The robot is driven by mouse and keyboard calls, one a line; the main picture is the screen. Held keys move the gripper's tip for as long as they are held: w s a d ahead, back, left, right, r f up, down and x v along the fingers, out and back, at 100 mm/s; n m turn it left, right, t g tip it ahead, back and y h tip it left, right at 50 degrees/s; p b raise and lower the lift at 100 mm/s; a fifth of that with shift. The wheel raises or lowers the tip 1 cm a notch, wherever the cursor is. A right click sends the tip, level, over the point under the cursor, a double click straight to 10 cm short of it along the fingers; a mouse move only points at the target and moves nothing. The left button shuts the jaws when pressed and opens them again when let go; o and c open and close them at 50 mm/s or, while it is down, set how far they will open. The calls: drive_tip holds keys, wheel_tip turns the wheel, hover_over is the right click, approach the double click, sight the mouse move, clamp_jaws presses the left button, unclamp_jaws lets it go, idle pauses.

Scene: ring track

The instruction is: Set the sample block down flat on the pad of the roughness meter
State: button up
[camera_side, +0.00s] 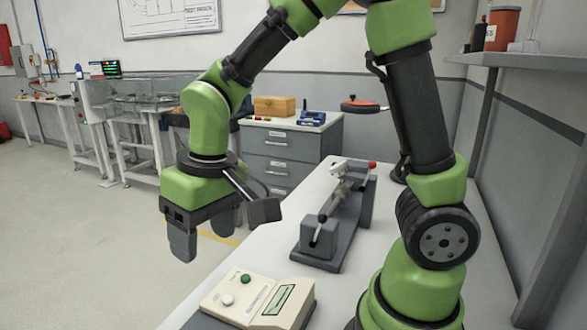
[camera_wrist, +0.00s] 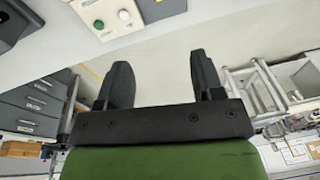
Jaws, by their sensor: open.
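A beige instrument (camera_side: 246,301) with a green button, a white button and a small display stands on the bench at the bottom of the side view; it looks like the roughness meter. It also shows at the top of the wrist view (camera_wrist: 97,14), cut off by the edge. A dark grey slab (camera_wrist: 163,8) adjoins it there; I cannot tell whether it is the pad. I cannot make out the sample block in either view. My gripper (camera_side: 203,236) is open and empty, fingers down, above and left of the instrument. Its spread fingers show in the wrist view (camera_wrist: 160,68).
A dark grey fixture (camera_side: 322,238) with a rod and a red-knobbed lever stands on the bench (camera_side: 240,262) behind the instrument. A drawer cabinet (camera_side: 283,150) with a wooden box (camera_side: 274,106) stands beyond. The air around my gripper is clear.

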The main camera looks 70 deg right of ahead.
drive_tip(key=s+d+r+m+t+y, duration=0.1)
drive_tip(key=s+d+r+t, duration=0.3)
drive_tip(key=s+r, duration=0.6)
drive_tip(key=shift+s+d+m+t, duration=0.25)
drive_tip(key=shift+s+m+t, duration=0.55)
drive_tip(key=shift+s+m, duration=0.15)
drive_tip(key=shift+c, duration=0.4)
